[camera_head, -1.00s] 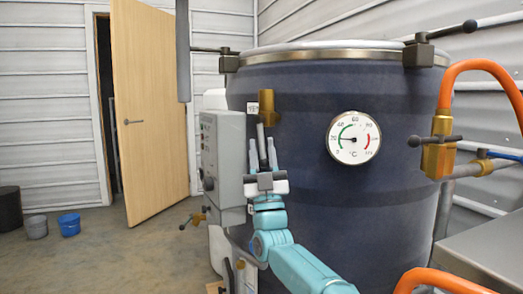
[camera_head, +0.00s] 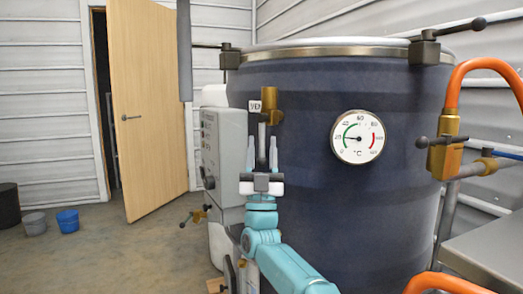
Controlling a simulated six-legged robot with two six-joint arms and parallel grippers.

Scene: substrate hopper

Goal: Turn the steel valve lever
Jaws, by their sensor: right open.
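The steel valve lever (camera_head: 262,136) hangs down from a brass valve body (camera_head: 270,104) on the front of the dark blue vessel, beside a small white label. My right gripper (camera_head: 262,152), on a teal arm, points upward with its jaws open. One finger shows on each side of the lever's lower part, and the lever appears between them. I cannot tell whether either finger touches it or how far apart they are in depth. My left gripper is not in view.
The vessel (camera_head: 310,215) carries a dial gauge (camera_head: 358,137). A grey control box (camera_head: 222,150) stands close to the gripper's left. Another brass valve (camera_head: 444,158) with an orange hose (camera_head: 480,66) is at right. Open floor lies left, near a blue bucket (camera_head: 68,221) and wooden door (camera_head: 150,110).

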